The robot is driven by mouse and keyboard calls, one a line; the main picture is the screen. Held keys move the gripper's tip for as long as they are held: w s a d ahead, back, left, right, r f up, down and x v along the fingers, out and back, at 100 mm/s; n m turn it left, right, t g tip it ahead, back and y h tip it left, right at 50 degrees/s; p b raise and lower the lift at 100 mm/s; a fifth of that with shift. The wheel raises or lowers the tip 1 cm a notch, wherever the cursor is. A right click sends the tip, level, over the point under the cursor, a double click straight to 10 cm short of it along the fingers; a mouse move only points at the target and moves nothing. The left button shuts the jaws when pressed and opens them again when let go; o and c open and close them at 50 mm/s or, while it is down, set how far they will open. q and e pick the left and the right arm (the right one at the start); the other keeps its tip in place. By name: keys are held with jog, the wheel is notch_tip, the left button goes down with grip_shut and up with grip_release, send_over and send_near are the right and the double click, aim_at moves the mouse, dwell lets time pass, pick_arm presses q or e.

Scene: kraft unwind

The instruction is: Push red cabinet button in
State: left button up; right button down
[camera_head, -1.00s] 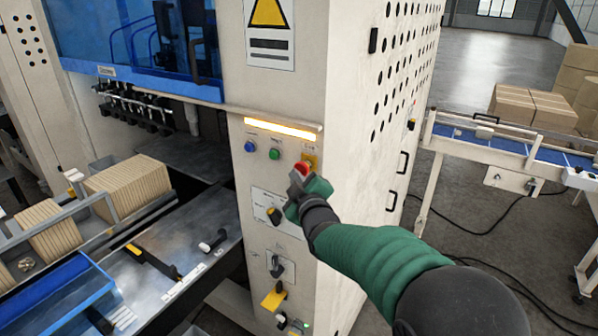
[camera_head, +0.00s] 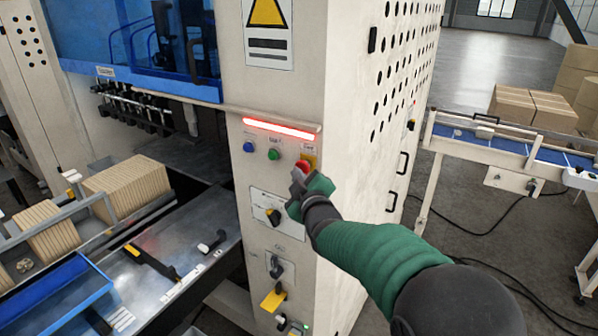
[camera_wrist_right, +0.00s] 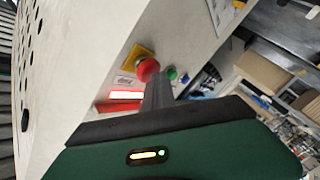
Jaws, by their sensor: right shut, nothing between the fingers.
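The red button (camera_head: 303,165) sits on a yellow plate on the front of the white cabinet (camera_head: 335,60), near its right corner. It also shows in the right wrist view (camera_wrist_right: 148,69), just beyond the fingers. My right gripper (camera_head: 297,176) is shut and empty, with its tips right at the lower front of the button; they look close to or touching it, but I cannot tell which. In the wrist view the shut fingers (camera_wrist_right: 157,90) partly overlap the button's edge. My left gripper is not in view.
A light bar (camera_head: 281,129) above the buttons glows red. A blue button (camera_head: 249,146) and a green button (camera_head: 273,154) sit left of the red one. A rotary switch (camera_head: 273,216) is below. Stacked cardboard (camera_head: 128,190) lies at left; a conveyor (camera_head: 500,142) stands at right.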

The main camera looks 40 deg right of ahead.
jog(key=shift+s+a, duration=0.25)
jog(key=shift+a, duration=0.35)
jog(key=shift+s+a, duration=0.2)
jog(key=shift+a, duration=0.35)
jog(key=a, duration=0.1)
jog(key=s+a, duration=0.1)
jog(key=a, duration=0.1)
jog(key=s+a, duration=0.1)
jog(key=shift+a+p, duration=0.3)
jog(key=shift+a, duration=0.05)
jog(key=shift+w, duration=0.1)
